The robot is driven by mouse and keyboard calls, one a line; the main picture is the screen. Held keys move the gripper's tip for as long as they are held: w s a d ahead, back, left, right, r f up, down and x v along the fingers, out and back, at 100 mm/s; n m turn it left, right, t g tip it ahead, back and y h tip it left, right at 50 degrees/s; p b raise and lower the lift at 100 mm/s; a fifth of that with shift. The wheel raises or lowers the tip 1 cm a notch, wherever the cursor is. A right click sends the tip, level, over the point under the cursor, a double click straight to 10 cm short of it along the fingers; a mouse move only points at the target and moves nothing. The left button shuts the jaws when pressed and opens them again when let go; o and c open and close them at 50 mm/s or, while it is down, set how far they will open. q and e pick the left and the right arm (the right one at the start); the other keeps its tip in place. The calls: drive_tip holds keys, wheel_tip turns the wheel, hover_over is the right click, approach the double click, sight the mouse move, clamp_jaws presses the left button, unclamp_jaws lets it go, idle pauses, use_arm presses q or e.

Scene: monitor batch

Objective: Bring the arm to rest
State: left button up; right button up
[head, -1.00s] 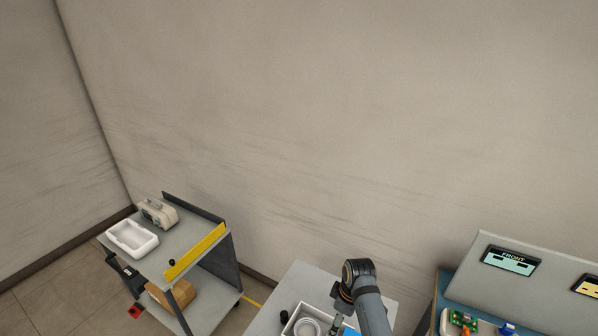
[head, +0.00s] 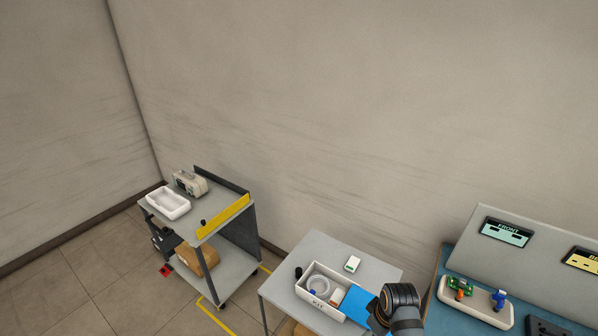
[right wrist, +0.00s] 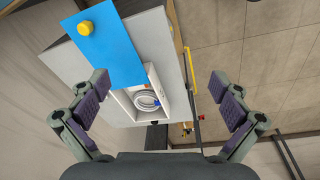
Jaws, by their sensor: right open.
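My right arm (head: 403,305) enters the head view at the bottom, right of centre, over the right end of a small grey table (head: 330,248). Its gripper's fingers are hidden there. In the right wrist view my right gripper (right wrist: 160,88) has its two fingers wide apart with nothing between them. Beyond the fingers lie an open white kit box (right wrist: 122,100) and a blue panel (right wrist: 102,45) with a yellow knob (right wrist: 84,28). The box (head: 303,288) holds a coiled white ring (head: 318,286) and small coloured parts. My left gripper is in neither view.
A grey cart (head: 215,213) with a white tray (head: 168,203) and a beige device (head: 189,183) stands left. A teal bench (head: 462,262) with a parts tray (head: 475,308) stands right. Floor shows between cart and table.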

drive_tip(key=s+d+r+m+t+h, duration=0.1)
drive_tip(key=s+d+r+m, duration=0.2)
drive_tip(key=s, duration=0.4)
drive_tip(key=s+d+r+m+t, duration=0.1)
drive_tip(key=s+r+m, duration=0.2)
drive_tip(key=s+r, duration=0.25)
drive_tip(key=s+d+f+g+b, duration=0.1)
drive_tip(key=s+f+b, duration=0.15)
drive_tip(key=f, duration=1.35)
drive_tip(key=s+d+f+b, duration=0.1)
drive_tip(key=f+b, duration=0.2)
drive_tip(key=f, duration=1.4)
use_arm(q)
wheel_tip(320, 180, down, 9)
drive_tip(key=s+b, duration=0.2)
drive_tip(key=b, duration=0.1)
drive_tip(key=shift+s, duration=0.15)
use_arm(e)
drive_tip(key=s+d+f+m+g, duration=0.1)
drive_tip(key=s+f, duration=1.7)
drive_tip(key=f, duration=0.1)
drive_tip(key=shift+d, duration=0.25)
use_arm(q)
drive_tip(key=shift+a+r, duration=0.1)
use_arm(e)
drive_tip(key=shift+s, duration=0.15)
